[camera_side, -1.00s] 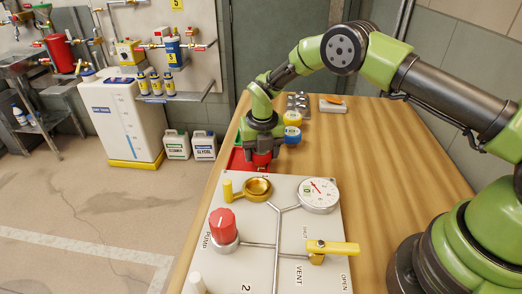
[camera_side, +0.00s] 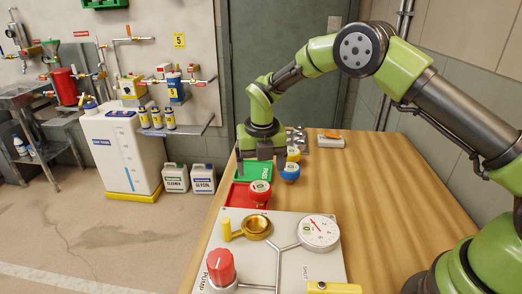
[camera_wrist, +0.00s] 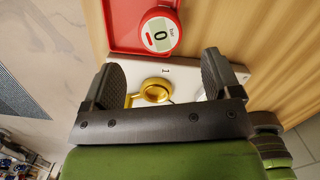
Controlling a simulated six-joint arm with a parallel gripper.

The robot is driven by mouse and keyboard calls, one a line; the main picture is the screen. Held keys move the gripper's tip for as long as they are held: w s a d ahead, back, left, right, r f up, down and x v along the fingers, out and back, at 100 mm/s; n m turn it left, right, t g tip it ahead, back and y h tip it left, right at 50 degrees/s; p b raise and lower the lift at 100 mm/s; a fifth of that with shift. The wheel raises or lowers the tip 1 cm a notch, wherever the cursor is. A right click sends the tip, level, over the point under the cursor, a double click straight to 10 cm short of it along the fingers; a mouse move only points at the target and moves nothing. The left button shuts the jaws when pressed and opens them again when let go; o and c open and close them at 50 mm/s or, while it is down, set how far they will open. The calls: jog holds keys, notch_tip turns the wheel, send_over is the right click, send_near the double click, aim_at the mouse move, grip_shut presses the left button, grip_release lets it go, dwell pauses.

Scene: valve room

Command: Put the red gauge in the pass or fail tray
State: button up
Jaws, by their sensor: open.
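The red gauge (camera_side: 260,193), with a round white face reading 0, sits at the right side of the red tray (camera_side: 234,196). In the wrist view the gauge (camera_wrist: 160,32) overlaps the right near corner of the red tray (camera_wrist: 117,44); I cannot tell if it lies fully inside the rim. The green tray (camera_side: 256,171) lies just behind the red one, partly hidden by my gripper. My gripper (camera_side: 264,160) is above the trays, apart from the gauge. In the wrist view its fingers (camera_wrist: 163,75) are spread wide with nothing held between them.
The valve panel (camera_side: 285,228) stands in front of the trays, with a brass fitting (camera_side: 257,226), a white dial (camera_side: 319,232) and a red knob (camera_side: 220,266). Blue (camera_side: 290,172) and yellow (camera_side: 293,154) gauges stand right of the green tray. The wooden table is clear at right.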

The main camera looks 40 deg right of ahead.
jog(key=shift+s+a+r, duration=0.1)
jog(key=shift+s+r, duration=0.05)
jog(key=shift+r, duration=1.05)
jog(key=shift+s+a+r, duration=0.1)
jog(key=shift+s+r, duration=0.05)
jog(key=shift+r, duration=1)
notch_tip(320, 180, up, 10)
jog(key=m+t, duration=0.2)
jog(key=m, duration=0.6)
send_over(261, 190)
jog(key=s, duration=0.5)
jog(key=s+d+r+m+y, duration=0.1)
jog(key=s+r+m, duration=0.4)
jog(key=s+m, duration=0.15)
jog(key=s+r+m+t+y, duration=0.1)
jog(key=s+m+t, duration=0.3)
jog(key=s+m, duration=1.2)
jog(key=m, duration=0.4)
jog(key=shift+s+r+y, duration=0.2)
jog(key=shift+r+y, duration=0.1)
jog(key=shift+r, duration=0.1)
jog(key=shift+d, duration=0.1)
